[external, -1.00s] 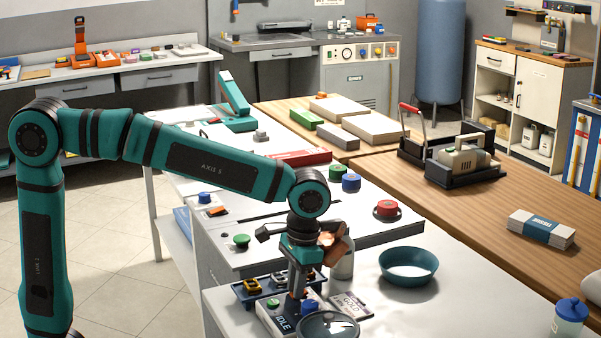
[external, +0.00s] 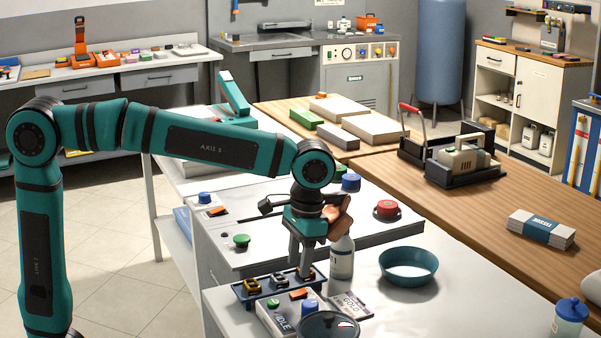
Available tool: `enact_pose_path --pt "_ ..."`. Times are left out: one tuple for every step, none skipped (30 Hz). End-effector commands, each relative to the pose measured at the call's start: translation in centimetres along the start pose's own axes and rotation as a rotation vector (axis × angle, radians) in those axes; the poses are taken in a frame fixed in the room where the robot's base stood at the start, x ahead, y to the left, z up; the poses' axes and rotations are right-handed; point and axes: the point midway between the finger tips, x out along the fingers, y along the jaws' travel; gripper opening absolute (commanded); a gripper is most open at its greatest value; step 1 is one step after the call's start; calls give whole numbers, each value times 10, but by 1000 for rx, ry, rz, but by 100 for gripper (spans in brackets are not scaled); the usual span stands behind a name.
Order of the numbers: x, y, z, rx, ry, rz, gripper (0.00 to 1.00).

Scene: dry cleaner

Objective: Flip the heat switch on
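A small grey control box (external: 285,318) stands at the front edge of the near white table, with a display reading IDLE. On its top are a green button (external: 273,304), a small orange switch (external: 298,294) and a blue knob (external: 309,306). No heat label is legible, and I cannot tell which way the orange switch is tipped. My gripper (external: 303,270) points down just behind the box, above the right end of a blue tray. It is apart from the orange switch. Its fingers are seen nearly edge-on, so their gap is unclear.
The blue tray (external: 242,292) holds several small blocks behind the box. A round dark-rimmed dish (external: 328,325), a GOLD card (external: 352,304), a bottle (external: 342,260) and a teal bowl (external: 408,268) stand close by.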

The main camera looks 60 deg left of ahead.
Motion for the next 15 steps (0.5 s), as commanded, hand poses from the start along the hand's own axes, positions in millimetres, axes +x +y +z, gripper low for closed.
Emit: enact_pose_path --pt "-11 0 0 0 2 1 40" --pt "-17 0 -1 0 3 1 40" --pt "-25 0 0 0 2 1 40" --pt "-31 0 0 0 2 1 40" --pt "-37 0 -1 0 3 1 40" --pt "-45 0 0 0 1 1 40" --pt "-51 0 -1 0 3 1 40" --pt "-57 0 0 0 2 1 40" --pt "-64 0 -1 0 2 1 40" --pt "-70 0 -1 0 2 1 40" --pt "-75 0 -1 0 1 0 40" --pt "-82 0 -1 0 2 1 40" --pt "-86 0 0 0 2 1 40" --pt "-90 0 0 0 1 0 40" --pt "-96 0 0 0 1 0 40"
